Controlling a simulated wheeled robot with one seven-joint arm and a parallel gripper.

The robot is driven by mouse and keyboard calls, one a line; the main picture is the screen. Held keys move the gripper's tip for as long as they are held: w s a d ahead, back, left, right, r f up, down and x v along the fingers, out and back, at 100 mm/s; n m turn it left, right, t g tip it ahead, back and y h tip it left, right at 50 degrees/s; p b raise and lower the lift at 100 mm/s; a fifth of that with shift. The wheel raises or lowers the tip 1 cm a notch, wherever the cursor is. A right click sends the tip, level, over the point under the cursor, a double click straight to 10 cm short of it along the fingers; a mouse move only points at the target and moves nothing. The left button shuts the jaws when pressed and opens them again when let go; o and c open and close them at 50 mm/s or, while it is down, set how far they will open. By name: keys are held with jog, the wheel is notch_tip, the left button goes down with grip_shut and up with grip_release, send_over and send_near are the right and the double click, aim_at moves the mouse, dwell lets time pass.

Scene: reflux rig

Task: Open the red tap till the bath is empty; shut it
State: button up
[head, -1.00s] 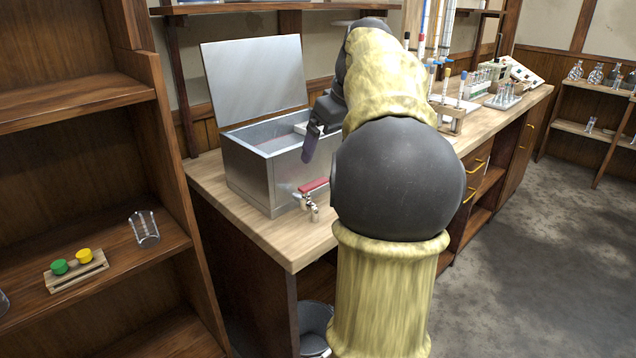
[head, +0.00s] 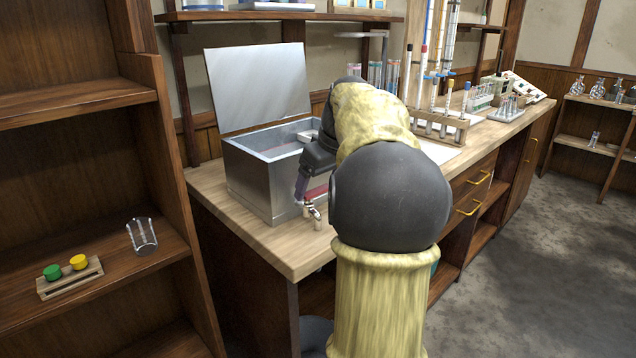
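The bath is a metal box (head: 247,185) with its lid (head: 258,88) raised, standing on the wooden bench. Its inside looks bluish, but I cannot tell the liquid level. The red tap handle (head: 317,193) is on the bath's front right, above a metal spout (head: 313,212). The handle is partly hidden by my gripper, so its setting cannot be read. My gripper (head: 301,188) points down at the tap, in front of the bath. Its fingers overlap the handle's left part in the picture; I cannot tell whether they touch it or how far apart they are.
A test tube rack (head: 440,124) stands on the bench behind my arm. The bench's front left corner (head: 285,258) is clear. A shelf unit at left holds a beaker (head: 142,236) and a small wooden rack (head: 70,281) with green and yellow caps. Open floor lies at right.

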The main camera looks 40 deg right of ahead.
jog(key=shift+s, duration=0.15)
jog(key=c, duration=0.6)
jog(key=shift+r+m, duration=0.1)
jog(key=shift+m, duration=0.2)
jog(key=shift+c, duration=0.2)
jog(key=m+p, duration=0.1)
jog(key=m+h, duration=0.1)
jog(key=m+p, duration=0.1)
jog(key=shift+s+a+r+p, duration=0.1)
jog(key=shift+s+a+p, duration=0.2)
jog(key=shift+s, duration=0.1)
jog(key=m+h+p, duration=0.1)
jog(key=m, duration=0.1)
jog(key=a+m+g+h+p, duration=0.1)
jog(key=m+p, duration=0.1)
jog(key=m, duration=0.1)
jog(key=s+m+h+p, duration=0.1)
jog(key=m+p, duration=0.1)
jog(key=m, duration=0.1)
jog(key=shift+a+g, duration=0.3)
jog(key=shift+g, duration=0.1)
jog(key=shift+a+m+g+h+p, duration=0.25)
jog(key=shift+m+p, duration=0.2)
jog(key=shift+m, duration=0.35)
jog(key=shift+a+m+g+h+p, duration=0.1)
jog(key=shift+m+g+p, duration=0.3)
jog(key=shift+m, duration=0.4)
